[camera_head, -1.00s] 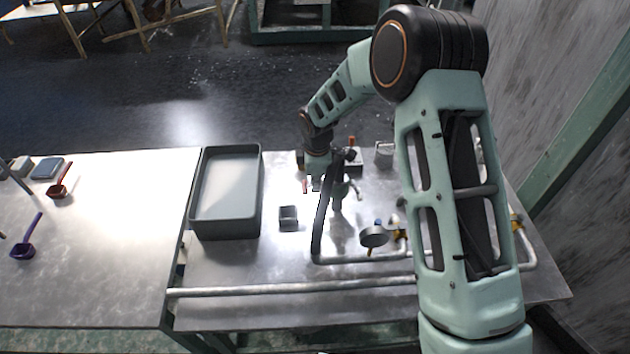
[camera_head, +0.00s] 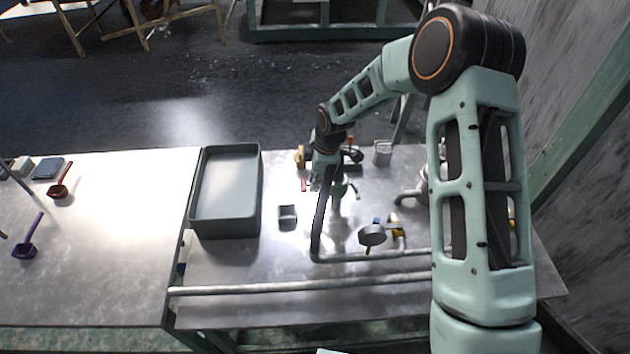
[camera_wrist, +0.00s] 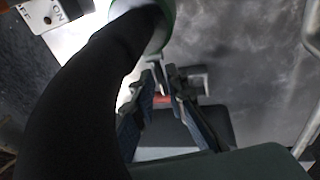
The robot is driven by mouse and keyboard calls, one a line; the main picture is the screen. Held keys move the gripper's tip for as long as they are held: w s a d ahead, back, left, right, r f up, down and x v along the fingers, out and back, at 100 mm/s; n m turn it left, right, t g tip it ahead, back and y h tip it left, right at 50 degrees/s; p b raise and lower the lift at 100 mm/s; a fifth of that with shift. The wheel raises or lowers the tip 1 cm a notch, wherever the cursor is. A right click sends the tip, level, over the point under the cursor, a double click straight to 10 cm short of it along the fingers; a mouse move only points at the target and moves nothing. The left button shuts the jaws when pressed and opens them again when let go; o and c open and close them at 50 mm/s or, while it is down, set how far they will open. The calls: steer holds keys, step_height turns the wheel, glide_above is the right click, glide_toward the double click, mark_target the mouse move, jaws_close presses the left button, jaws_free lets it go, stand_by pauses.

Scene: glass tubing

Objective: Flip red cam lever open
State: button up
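A small red piece (camera_head: 304,185), which looks like the cam lever, shows just left of my gripper (camera_head: 318,187) in the head view. In the wrist view a short red bar (camera_wrist: 162,99) shows between the fingers of my gripper (camera_wrist: 160,72), beside a grey fitting (camera_wrist: 193,82). The two fingers lean towards each other with a narrow gap at the tips. I see no clear contact with the red bar.
A grey tray (camera_head: 256,190) and a small dark box (camera_head: 287,217) stand left of my gripper. A switch plate (camera_wrist: 45,12) is at the wrist view's top left.

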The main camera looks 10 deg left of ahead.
steer(key=shift+o, duration=1)
steer(key=v, duration=1.2)
